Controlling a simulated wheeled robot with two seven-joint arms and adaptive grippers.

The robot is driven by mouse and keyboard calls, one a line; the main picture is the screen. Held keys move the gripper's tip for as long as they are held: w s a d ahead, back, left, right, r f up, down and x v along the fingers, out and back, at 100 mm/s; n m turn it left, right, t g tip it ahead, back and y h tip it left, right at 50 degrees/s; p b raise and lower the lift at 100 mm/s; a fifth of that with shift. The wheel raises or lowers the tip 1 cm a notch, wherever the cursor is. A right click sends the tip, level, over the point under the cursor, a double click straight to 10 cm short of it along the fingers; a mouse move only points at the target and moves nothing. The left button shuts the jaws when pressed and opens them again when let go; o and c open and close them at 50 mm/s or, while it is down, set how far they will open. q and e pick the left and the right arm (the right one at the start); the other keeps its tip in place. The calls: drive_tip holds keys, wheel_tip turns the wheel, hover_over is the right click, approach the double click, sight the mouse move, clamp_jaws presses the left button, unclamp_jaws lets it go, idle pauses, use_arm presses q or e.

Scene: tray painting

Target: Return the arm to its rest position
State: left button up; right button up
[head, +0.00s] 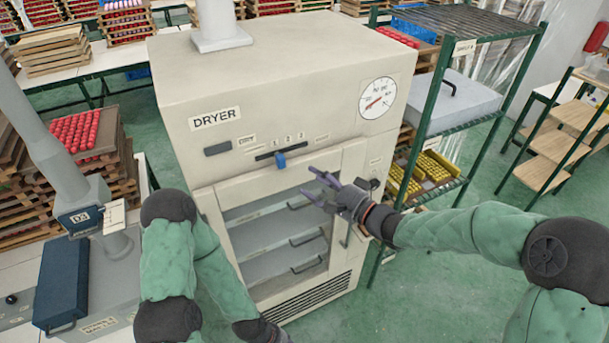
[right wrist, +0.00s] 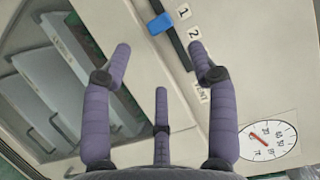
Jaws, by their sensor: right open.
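My right gripper (head: 325,184) is open and empty in front of the dryer (head: 270,90), just below its blue slider knob (head: 280,160). In the right wrist view its purple fingers (right wrist: 160,75) are spread, with nothing between them, and the blue knob (right wrist: 160,23) lies beyond them on the dryer front. I cannot tell whether a finger touches the panel. My right arm reaches in from the right. My left arm hangs down at the lower left, and its gripper is out of the picture.
The dryer's window shows shelves with handles (head: 305,237). A green rack (head: 470,125) with yellow items stands to the right. A grey machine with a blue front (head: 62,282) stands at the left. Stacked wooden trays with red items (head: 75,132) stand behind it. Green floor is open at right.

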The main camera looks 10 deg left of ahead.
drive_tip(key=shift+s+d, duration=0.3)
